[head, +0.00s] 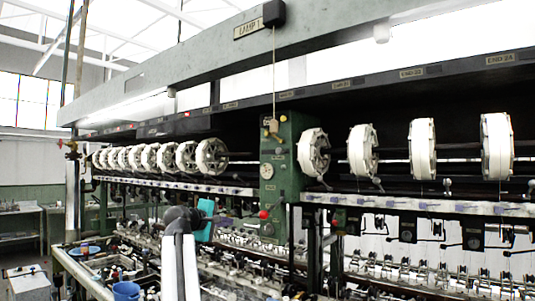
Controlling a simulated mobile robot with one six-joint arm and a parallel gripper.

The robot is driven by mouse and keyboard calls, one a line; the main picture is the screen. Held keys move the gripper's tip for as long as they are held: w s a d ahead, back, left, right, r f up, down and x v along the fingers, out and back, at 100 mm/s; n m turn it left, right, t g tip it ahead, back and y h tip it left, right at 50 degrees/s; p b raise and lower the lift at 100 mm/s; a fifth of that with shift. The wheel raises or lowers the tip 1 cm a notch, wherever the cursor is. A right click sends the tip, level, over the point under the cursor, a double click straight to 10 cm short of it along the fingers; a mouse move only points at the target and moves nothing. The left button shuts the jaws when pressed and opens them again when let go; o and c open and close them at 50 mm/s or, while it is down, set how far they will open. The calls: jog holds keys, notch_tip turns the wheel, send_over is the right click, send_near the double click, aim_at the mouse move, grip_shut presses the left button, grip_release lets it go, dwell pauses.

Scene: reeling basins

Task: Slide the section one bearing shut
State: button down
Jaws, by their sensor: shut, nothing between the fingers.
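A green upright housing (280,180) with small label plates stands mid-frame in the reeling machine. A red ball knob (264,214) sits at its lower left side. A small brass-coloured block (271,126) hangs by a cord at its upper left. I cannot make out which part is the section one bearing, or whether it is open. My arm rises from the bottom with a dark joint and a teal part. My gripper (222,213) is small and partly hidden beside the teal part, left of the red knob, shut and empty.
White reels (498,146) line the shaft on both sides of the green housing. A long rail (420,203) runs below them. Metal fittings crowd the basins beneath. A blue bucket (126,291) stands at the lower left. A lamp beam (200,70) crosses overhead.

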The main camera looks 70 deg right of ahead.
jog(key=s+r+g, duration=0.1)
jog(key=s+r, duration=0.4)
jog(key=r, duration=0.3)
jog(key=s+r+m+g+h+p, duration=0.1)
jog(key=s+r, duration=0.4)
jog(key=r, duration=0.3)
jog(key=s+r+g+h, duration=0.1)
jog(key=s+r+g, duration=0.1)
jog(key=s+r, duration=0.4)
notch_tip(320, 180, up, 3)
jog(key=shift+a+f+m+p, duration=0.1)
jog(key=shift+a+m+p, duration=0.05)
jog(key=shift+m+p, duration=0.25)
send_near(285, 151)
jog(key=shift+s+d, duration=1.25)
jog(key=shift+d, duration=0.15)
jog(key=shift+s+d, duration=1.2)
jog(key=shift+d, duration=0.15)
jog(key=shift+w+b, duration=0.2)
jog(key=shift+b, duration=0.1)
jog(key=shift+w+d, duration=0.1)
jog(key=shift+w, duration=0.2)
